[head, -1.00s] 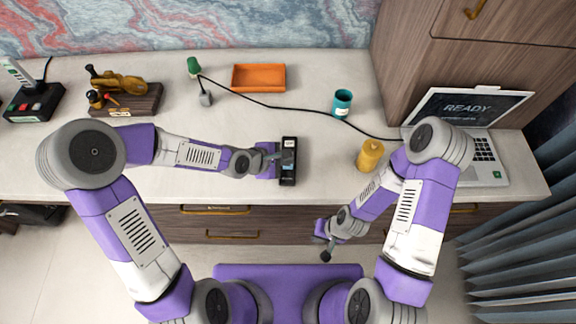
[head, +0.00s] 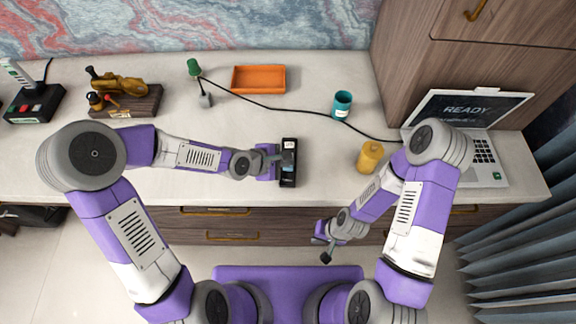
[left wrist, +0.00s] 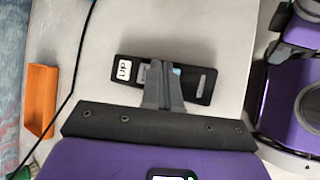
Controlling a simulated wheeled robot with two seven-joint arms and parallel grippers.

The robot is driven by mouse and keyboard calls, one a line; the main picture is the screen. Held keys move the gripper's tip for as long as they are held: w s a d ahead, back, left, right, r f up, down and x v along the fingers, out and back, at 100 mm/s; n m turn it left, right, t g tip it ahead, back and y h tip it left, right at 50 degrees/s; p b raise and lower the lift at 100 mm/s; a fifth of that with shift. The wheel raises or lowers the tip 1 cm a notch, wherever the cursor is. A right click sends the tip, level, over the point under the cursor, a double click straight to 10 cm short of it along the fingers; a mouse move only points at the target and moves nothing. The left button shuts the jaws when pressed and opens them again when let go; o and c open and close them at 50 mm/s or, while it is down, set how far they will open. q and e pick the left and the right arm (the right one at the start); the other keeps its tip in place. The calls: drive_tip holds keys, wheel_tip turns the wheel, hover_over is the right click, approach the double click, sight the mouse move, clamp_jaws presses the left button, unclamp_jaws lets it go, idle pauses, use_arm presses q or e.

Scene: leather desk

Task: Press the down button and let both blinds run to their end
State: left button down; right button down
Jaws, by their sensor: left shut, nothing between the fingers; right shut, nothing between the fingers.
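A black control panel (head: 288,184) lies on the desk, left of the middle in the head view. In the left wrist view the panel (left wrist: 207,95) bears a white label (left wrist: 124,70) reading "UP" at one end and a grey strip (left wrist: 197,83) near the other. My left gripper (head: 289,160) is shut and empty, its fingertips over the panel's middle; they hide part of it, and contact cannot be told. The down button cannot be made out. My right gripper (head: 326,257) is shut and empty, in front of the desk. Grey-blue slats (head: 520,250) hang at the right.
A black cable (head: 262,102) runs behind the panel. A laptop (head: 470,112) showing "READY" is at the right. Ornaments (head: 118,86) are at the left.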

use_arm(q)
drive_tip(key=shift+f, duration=0.1)
idle(0.7)
drive_tip(key=shift+f, duration=0.35)
